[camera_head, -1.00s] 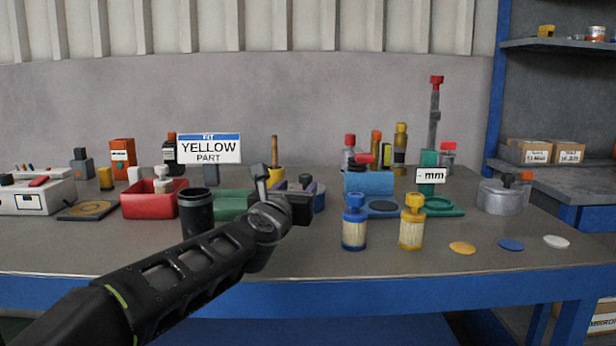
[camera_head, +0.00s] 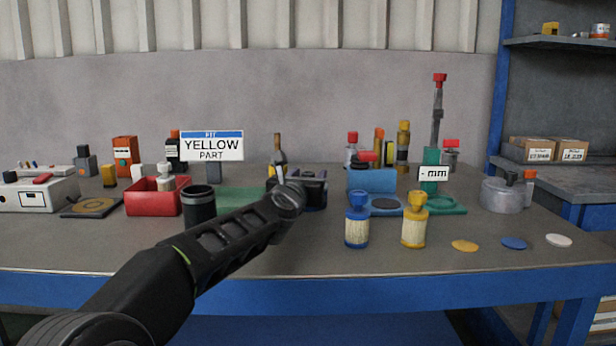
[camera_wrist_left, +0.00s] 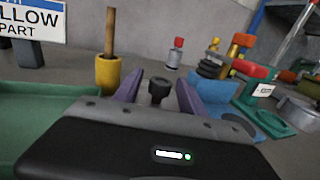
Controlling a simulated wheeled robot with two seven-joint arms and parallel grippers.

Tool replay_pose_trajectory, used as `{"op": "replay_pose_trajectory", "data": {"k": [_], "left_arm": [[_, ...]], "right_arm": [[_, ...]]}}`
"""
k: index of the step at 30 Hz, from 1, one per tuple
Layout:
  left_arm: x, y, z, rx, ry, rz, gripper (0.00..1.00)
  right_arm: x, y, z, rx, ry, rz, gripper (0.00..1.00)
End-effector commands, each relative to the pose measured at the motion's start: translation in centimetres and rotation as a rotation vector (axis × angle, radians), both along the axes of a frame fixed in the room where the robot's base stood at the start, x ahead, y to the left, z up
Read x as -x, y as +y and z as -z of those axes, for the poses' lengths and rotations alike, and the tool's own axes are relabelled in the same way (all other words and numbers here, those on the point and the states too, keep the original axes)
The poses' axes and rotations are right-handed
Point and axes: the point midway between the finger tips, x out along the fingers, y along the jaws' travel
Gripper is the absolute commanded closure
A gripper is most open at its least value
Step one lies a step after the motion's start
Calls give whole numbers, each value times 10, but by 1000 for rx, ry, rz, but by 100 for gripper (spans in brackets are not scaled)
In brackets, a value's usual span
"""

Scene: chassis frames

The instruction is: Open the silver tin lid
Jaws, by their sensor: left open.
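The silver tin (camera_head: 505,194) stands at the right of the bench with its lid (camera_head: 503,183) on top. A dark knob (camera_head: 510,177) shows at the lid. The tin also shows, cut off, at the right edge of the left wrist view (camera_wrist_left: 299,113). My left gripper (camera_head: 298,180) is over the middle of the bench, well left of the tin. In the left wrist view its two fingers (camera_wrist_left: 158,94) are apart, with a black knob (camera_wrist_left: 159,90) of another object showing between them. I cannot tell how near that knob is. My right gripper is not in view.
A blue-capped jar (camera_head: 357,222) and a yellow-capped jar (camera_head: 414,222) stand between my arm and the tin. Flat discs (camera_head: 513,243) lie in front of the tin. A green stand (camera_head: 440,205) is left of it.

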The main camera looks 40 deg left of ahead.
Motion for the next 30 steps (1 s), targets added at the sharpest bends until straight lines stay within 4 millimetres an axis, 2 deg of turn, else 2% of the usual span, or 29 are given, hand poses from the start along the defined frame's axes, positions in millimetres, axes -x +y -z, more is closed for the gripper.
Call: {"op": "replay_pose_trajectory", "data": {"k": [5,22,30], "left_arm": [[0,0,0,0,0,0,53],[0,0,0,0,0,0,100],[0,0,0,0,0,0,100]], "right_arm": [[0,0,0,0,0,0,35],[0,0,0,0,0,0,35],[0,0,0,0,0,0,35]]}}
